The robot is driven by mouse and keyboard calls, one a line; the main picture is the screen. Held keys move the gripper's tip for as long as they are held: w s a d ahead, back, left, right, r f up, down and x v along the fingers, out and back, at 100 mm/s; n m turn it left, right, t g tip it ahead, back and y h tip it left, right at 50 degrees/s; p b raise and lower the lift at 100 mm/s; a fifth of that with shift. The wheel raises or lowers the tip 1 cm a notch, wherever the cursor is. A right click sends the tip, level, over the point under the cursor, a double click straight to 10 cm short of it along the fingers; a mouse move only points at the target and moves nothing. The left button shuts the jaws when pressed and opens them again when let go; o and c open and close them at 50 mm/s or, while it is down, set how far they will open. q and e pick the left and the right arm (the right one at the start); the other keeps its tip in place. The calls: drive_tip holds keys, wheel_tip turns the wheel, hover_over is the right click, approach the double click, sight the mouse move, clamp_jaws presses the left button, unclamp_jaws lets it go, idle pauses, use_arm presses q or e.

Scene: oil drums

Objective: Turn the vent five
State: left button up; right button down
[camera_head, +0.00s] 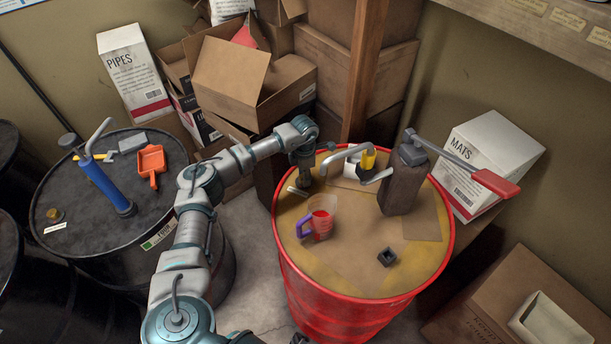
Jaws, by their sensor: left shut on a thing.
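A red drum (340,307) with a worn yellow-brown top stands right of centre. My left arm reaches in from the left, and my left gripper (303,182) points down over the drum's back-left rim. It is shut on a small fitting there, seemingly the vent, which is mostly hidden by the fingers. A short light-grey bar (297,191) shows beside the fingertips, low on the drum top. I cannot tell how far the vent is turned. My right gripper is not recognisable; only small dark parts show at the bottom edge.
A black drum with a blue pump (103,184) stands left; boxes lie behind.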

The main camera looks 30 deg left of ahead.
sight(302, 176)
use_arm(q)
drive_tip(key=shift+a, duration=0.2)
drive_tip(key=o, duration=1.2)
drive_tip(key=shift+s, duration=0.15)
drive_tip(key=shift+c, duration=0.2)
drive_tip(key=shift+a, duration=0.1)
drive_tip(key=shift+r, duration=0.15)
wheel_tip(302, 176, up, 12)
drive_tip(key=shift+f, duration=0.2)
drive_tip(key=shift+a, duration=0.1)
